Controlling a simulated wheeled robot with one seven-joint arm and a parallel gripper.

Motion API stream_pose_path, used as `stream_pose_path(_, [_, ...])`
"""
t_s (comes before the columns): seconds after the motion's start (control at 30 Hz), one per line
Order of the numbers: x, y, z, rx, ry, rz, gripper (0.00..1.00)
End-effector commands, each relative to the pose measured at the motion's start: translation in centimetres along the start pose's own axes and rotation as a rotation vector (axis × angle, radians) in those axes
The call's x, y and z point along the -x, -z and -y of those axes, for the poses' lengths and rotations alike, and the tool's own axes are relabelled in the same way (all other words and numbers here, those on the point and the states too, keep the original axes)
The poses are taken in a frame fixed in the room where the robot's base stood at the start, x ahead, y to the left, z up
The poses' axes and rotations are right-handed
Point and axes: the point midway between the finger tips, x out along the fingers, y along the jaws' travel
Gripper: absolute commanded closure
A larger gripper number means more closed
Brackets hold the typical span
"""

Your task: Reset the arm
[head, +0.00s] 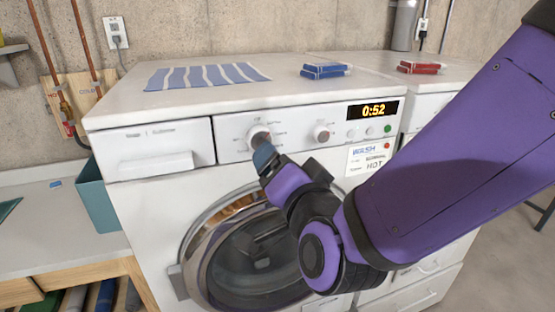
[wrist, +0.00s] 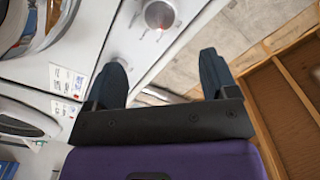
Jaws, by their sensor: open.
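My purple arm reaches in from the right in the head view. Its dark gripper (head: 264,157) is in front of the washing machine's control panel, its tip just below the left knob (head: 259,137). In the wrist view my gripper (wrist: 163,78) has its two dark fingers spread wide, with nothing between them. A round knob (wrist: 160,14) shows beyond the fingers at the top of that view. From these views I cannot tell whether a finger touches the panel.
A teal bin (head: 97,198) stands left.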

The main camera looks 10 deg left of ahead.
Motion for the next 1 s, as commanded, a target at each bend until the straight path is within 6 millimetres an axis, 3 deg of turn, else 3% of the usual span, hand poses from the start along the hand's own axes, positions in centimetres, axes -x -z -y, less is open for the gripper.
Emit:
stream_pose_path(0.33, [0.1, 0.1, 0.0, 0.001, -0.001, 0.0, 0.21])
stream_pose_path(0.47, [-0.2, 1.4, -0.5, 0.017, -0.021, 0.017, 0.21])
stream_pose_path(0.77, [0.4, 8.9, -4.7, 0.161, -0.173, 0.183, 0.21])
stream_pose_path(1.0, [4.8, 15.1, -8.9, 0.29, -0.342, 0.345, 0.21])
